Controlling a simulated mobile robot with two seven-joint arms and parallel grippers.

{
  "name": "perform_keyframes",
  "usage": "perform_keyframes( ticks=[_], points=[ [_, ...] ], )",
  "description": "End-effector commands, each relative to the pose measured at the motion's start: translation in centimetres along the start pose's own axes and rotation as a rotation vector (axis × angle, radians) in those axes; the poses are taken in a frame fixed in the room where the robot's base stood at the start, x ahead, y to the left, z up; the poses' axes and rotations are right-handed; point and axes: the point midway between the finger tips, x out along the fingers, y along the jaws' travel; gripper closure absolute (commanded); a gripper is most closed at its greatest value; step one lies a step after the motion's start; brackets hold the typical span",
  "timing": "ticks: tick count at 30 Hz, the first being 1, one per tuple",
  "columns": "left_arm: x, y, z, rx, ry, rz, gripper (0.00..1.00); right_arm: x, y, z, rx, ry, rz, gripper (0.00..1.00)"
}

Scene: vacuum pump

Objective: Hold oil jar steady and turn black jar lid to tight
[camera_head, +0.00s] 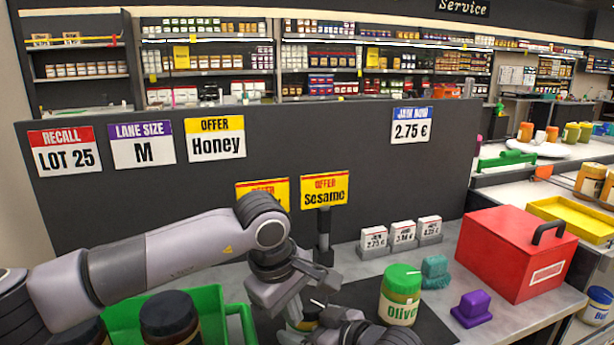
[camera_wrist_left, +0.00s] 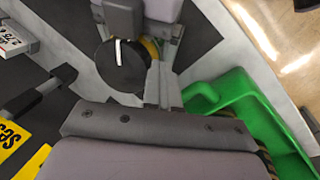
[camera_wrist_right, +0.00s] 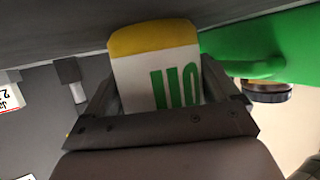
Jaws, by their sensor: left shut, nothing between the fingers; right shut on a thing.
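The oil jar (camera_wrist_right: 155,70), with a white label, green letters and a yellow band, is between the fingers of my right gripper (camera_wrist_right: 160,95) in the right wrist view. In the left wrist view its black lid (camera_wrist_left: 118,68) has a white stripe, and the lid's seating is not clear. My left gripper (camera_wrist_left: 160,85) is shut and empty, with its fingers beside the lid; I cannot tell whether they touch it. In the head view my arms hide most of the jar.
A green bin (camera_head: 237,309) with dark-lidded jars (camera_head: 168,314) stands at left. A green-lidded Olive jar (camera_head: 401,294), a teal block (camera_head: 435,271), a purple block (camera_head: 472,309) and a red box (camera_head: 515,255) stand at right. A dark panel with price cards (camera_head: 325,189) rises behind.

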Motion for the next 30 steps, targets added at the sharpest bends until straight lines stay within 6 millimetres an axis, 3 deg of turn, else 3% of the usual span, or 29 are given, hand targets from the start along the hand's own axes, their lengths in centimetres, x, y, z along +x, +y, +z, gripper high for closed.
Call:
perform_keyframes(
  ticks=[30],
  points=[
    [-0.1,0.1,-2.9,-0.006,0.008,0.004,1.0,0.0,-0.2,0.0,-0.002,0.001,-0.003,0.62]
  ],
)
